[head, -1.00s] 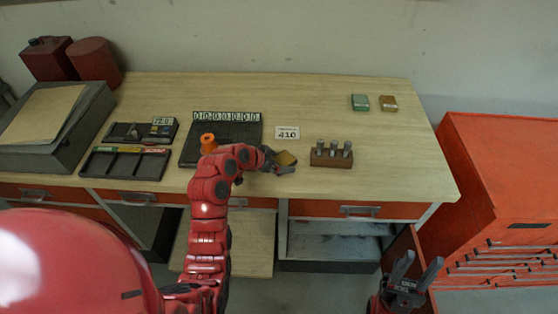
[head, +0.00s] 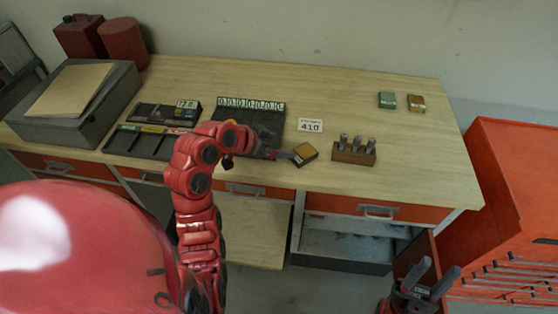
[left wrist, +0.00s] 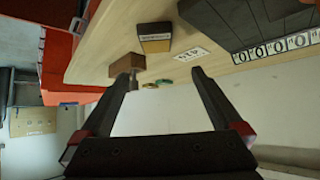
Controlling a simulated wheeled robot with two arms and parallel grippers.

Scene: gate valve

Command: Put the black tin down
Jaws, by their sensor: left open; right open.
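The black tin (head: 304,153), with a yellow label on top, rests on the workbench between the white number card and the wooden block. It also shows in the left wrist view (left wrist: 154,37), above and beyond the fingertips, not between them. My left gripper (head: 284,155) is open and empty, just left of the tin; in the left wrist view its two fingers (left wrist: 161,78) stand wide apart. My right gripper (head: 438,269) is open and empty, low in front of the bench by the red cabinet.
The wooden block (head: 354,151) with several metal pieces stands close right of the tin. The number card (head: 310,125) lies behind it. A green tin (head: 387,100) and a brown tin (head: 416,103) sit at the back right. Black trays (head: 150,143) lie left.

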